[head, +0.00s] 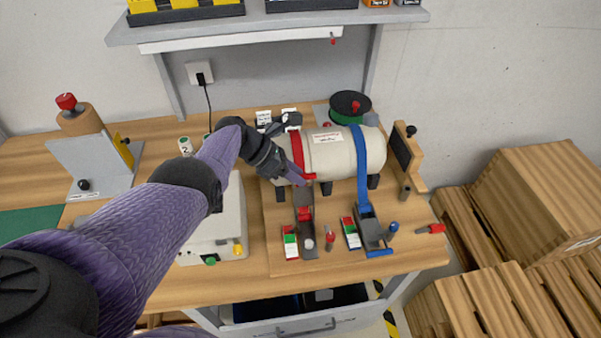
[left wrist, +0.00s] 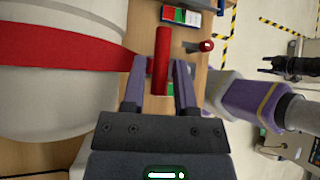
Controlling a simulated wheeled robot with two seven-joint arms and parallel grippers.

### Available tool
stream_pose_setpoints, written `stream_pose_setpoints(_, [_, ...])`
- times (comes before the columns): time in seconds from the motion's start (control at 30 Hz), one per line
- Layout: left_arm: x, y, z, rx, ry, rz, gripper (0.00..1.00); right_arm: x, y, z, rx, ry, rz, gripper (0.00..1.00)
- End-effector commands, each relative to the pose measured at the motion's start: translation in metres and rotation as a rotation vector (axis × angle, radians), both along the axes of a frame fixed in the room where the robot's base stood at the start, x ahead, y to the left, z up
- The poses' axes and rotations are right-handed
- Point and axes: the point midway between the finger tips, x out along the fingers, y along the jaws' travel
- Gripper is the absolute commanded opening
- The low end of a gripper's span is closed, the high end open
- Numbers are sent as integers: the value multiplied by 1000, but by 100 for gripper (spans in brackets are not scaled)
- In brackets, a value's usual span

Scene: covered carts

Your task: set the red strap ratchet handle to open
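The red strap (head: 298,150) runs over a pale cylinder (head: 345,150); it also shows in the left wrist view (left wrist: 70,45). Its ratchet (head: 304,213) lies on the bench front below the cylinder, partly covered by my gripper. The red handle bar (left wrist: 161,60) stands between the fingers of my left gripper (left wrist: 161,85), with a gap visible on each side. In the head view my left gripper (head: 298,178) is at the cylinder's front, by the red strap. A dark gripper-like shape (left wrist: 285,65) at the right of the left wrist view is too small to read.
A blue strap (head: 361,165) with its ratchet and blue handle (head: 378,253) lies just right of the red one. Red-green labelled blocks (head: 290,242) and a small red-topped peg (head: 329,238) stand nearby. A shelf (head: 270,28) hangs above. Wooden crates (head: 540,200) stand at right.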

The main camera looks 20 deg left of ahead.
Motion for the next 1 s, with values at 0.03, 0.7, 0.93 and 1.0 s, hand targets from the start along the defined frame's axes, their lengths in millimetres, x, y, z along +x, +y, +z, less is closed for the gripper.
stream_pose_setpoints(0.03, [-3,10,18,3,-1,3,36,1,0,16,2,-2,-2,66])
stream_pose_setpoints(0.7, [-22,55,58,1,-1,0,36,2,6,43,10,-6,-4,66])
stream_pose_setpoints(0.93, [-35,57,39,117,-41,-113,36,2,4,43,8,-7,-3,66])
stream_pose_setpoints(1.0, [-55,57,15,289,-108,-318,36,3,3,43,7,-7,-3,66])
